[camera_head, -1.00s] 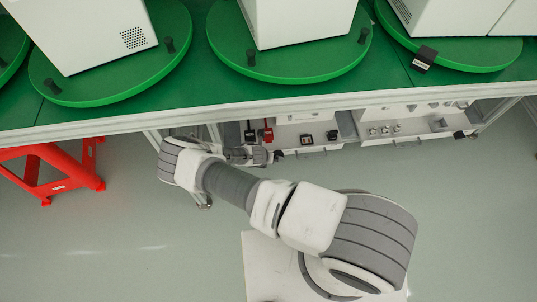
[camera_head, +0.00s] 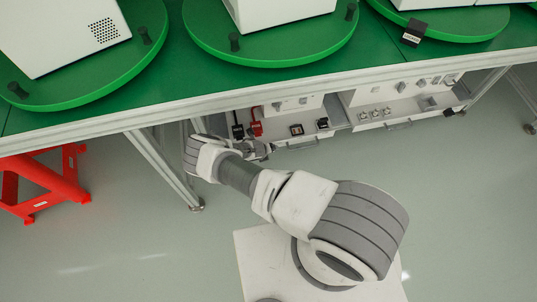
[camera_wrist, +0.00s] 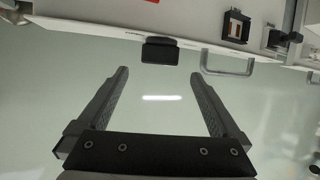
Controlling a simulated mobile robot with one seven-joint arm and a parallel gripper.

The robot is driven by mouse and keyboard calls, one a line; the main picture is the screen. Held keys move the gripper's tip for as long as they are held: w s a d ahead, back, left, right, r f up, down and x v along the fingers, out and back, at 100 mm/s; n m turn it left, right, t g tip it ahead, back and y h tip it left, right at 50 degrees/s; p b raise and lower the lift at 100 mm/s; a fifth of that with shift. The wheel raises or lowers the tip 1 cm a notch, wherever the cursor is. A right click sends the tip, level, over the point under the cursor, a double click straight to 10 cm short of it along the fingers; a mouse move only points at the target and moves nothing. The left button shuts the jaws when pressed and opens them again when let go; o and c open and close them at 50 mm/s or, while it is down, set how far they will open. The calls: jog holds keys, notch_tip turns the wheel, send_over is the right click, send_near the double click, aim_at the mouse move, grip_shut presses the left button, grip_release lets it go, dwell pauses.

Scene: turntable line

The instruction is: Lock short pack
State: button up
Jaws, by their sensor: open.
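My gripper (camera_head: 264,150) is in front of the low shelf under the green bench. In the wrist view my gripper (camera_wrist: 159,76) is open and empty, its two fingers wide apart. A small black block (camera_wrist: 160,51) sits at the shelf's front edge, just beyond the fingertips and apart from them. A black tag-like piece (camera_head: 237,130) and a red one (camera_head: 256,128) stand side by side on the shelf. A black-framed small device (camera_head: 297,130) lies right of them and also shows in the wrist view (camera_wrist: 236,27). I cannot tell which thing is the short pack.
White cabinets stand on green turntables (camera_head: 270,53) on the bench (camera_head: 180,82). A labelled black piece (camera_head: 414,33) is at the right turntable's rim. A drawer handle (camera_wrist: 228,67) juts from the shelf front. A red stool (camera_head: 45,185) is at left. Floor at right is clear.

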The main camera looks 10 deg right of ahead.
jog(key=b+x, duration=0.1)
jog(key=x, duration=0.4)
jog(key=shift+b, duration=0.4)
jog(key=shift+r, duration=0.1)
jog(key=c, duration=1.3)
jog(key=shift+d+m+y+p, duration=0.2)
jog(key=shift+y+p, duration=0.2)
jog(key=shift+y, duration=0.55)
jog(key=shift+d+m+y+p, duration=0.15)
jog(key=shift+y+p, duration=0.25)
jog(key=shift+y, duration=0.55)
